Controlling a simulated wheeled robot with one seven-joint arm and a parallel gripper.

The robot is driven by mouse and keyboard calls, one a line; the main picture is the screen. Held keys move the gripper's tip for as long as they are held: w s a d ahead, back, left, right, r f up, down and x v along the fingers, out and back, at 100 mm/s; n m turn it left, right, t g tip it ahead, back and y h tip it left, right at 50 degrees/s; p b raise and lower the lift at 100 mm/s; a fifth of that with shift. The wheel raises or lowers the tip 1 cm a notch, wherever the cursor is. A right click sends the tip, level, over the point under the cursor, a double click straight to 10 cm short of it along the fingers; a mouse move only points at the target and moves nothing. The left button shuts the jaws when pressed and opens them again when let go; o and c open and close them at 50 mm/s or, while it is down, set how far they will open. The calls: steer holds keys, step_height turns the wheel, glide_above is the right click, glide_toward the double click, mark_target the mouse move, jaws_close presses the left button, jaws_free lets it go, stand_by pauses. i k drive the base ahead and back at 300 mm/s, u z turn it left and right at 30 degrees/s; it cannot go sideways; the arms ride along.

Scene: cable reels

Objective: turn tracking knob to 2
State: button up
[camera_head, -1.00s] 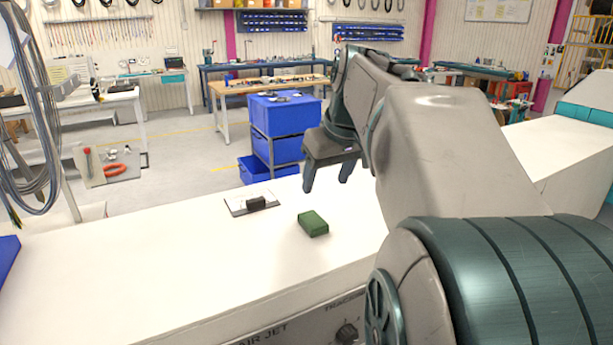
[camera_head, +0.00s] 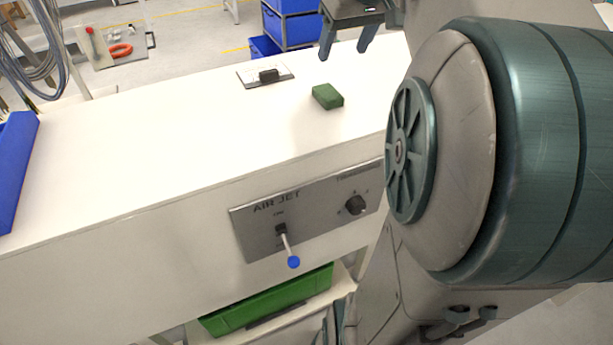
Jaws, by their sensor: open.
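The tracking knob (camera_head: 355,204) is a small black knob on the right part of a grey metal panel (camera_head: 318,240) on the front face of the white bench. Small marks surround the knob, but I cannot read its setting. The label above it is partly legible and partly hidden by my arm. My gripper (camera_head: 345,55) is at the top of the view, above the far part of the bench top, with its two fingers apart and pointing down. It is empty and well away from the knob.
An air jet lever with a blue tip (camera_head: 293,262) sticks out left of the knob. A green block (camera_head: 327,96) and a plate with a black handle (camera_head: 268,76) lie on the white bench top (camera_head: 150,150). A green bin (camera_head: 265,300) sits below. A blue tray (camera_head: 12,165) is at left.

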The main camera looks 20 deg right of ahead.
mark_target(355, 205)
steer(key=z, duration=0.85)
